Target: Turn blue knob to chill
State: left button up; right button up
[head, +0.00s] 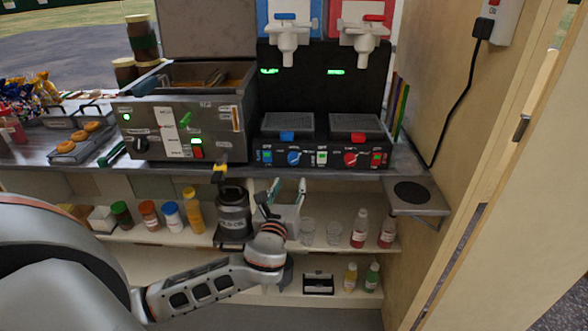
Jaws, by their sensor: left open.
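The blue knob (294,158) is a small round dial on the lower front panel of the black two-tank drinks machine (322,97). It sits below the left drip tray; its small labels are too fine to read for sure. My left gripper (288,186) is open and empty, just below the counter edge, under the blue knob and apart from it. Its fingers point up toward the panel. My right gripper is out of view.
A red knob (350,159) and lit switches share the panel. A steel fryer (185,118) stands to the left. Shelves below hold a dark canister (234,212), cups and bottles. A wooden wall (440,90) and a small side shelf (416,194) bound the right.

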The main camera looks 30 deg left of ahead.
aim_at(293, 161)
pick_arm(q)
jog(key=shift+m+t+y, duration=0.3)
jog(key=x, duration=0.2)
jog(key=r+x, duration=0.1)
jog(key=x, duration=0.2)
jog(key=b+x, duration=0.1)
jog(key=x, duration=0.2)
jog(key=shift+a+r, duration=0.3)
jog(key=shift+a, duration=0.05)
jog(key=c, duration=1.1)
